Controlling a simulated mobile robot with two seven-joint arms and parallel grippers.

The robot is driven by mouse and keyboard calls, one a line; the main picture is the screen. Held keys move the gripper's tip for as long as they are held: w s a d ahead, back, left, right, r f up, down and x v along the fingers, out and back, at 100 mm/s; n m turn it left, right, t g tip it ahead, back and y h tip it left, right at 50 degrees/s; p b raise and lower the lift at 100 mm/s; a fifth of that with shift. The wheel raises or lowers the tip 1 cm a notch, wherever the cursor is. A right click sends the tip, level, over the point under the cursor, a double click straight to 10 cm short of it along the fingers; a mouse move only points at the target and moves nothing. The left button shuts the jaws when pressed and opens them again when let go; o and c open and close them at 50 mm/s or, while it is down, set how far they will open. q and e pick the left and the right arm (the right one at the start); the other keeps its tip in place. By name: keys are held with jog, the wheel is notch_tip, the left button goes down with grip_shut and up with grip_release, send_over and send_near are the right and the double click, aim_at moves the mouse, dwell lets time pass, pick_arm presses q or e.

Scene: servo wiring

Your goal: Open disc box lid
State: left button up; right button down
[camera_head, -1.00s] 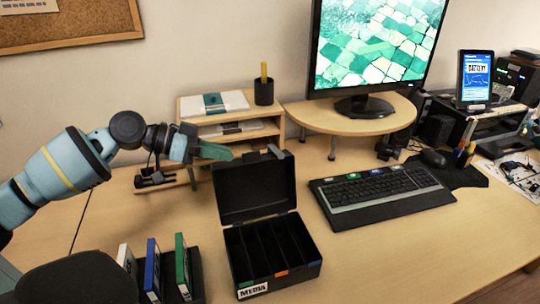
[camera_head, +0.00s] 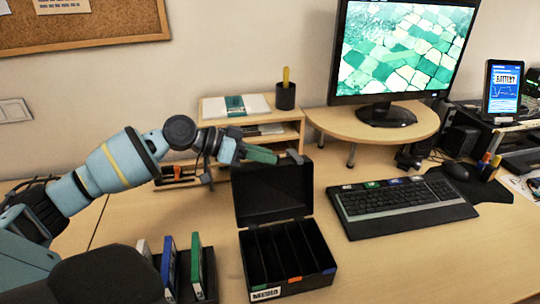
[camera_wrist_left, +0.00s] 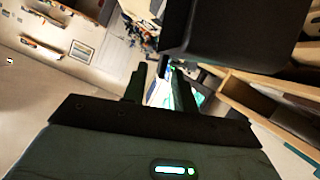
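The black disc box (camera_head: 262,262) stands on the desk with its lid (camera_head: 272,195) raised, standing up at the back. Its body shows empty black compartments and a MEDIA label (camera_head: 265,294) at the front left. My left gripper (camera_head: 268,156) is at the lid's top edge, coming from the left; whether it touches the lid is unclear. In the left wrist view, its two dark fingers (camera_wrist_left: 157,82) are apart with nothing visible between them, and a large dark panel, apparently the lid (camera_wrist_left: 230,35), is close by. My right gripper is not in view.
Upright disc cases (camera_head: 196,262) stand in a rack left of the box. A keyboard (camera_head: 400,204) lies to the right. A wooden shelf (camera_head: 290,113) and a monitor stand (camera_head: 420,125) are behind. Bare desk lies in front of the keyboard.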

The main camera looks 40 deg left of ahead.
pick_arm(q)
jog(key=shift+x, duration=1.05)
jog(key=shift+c, duration=0.2)
grip_shut()
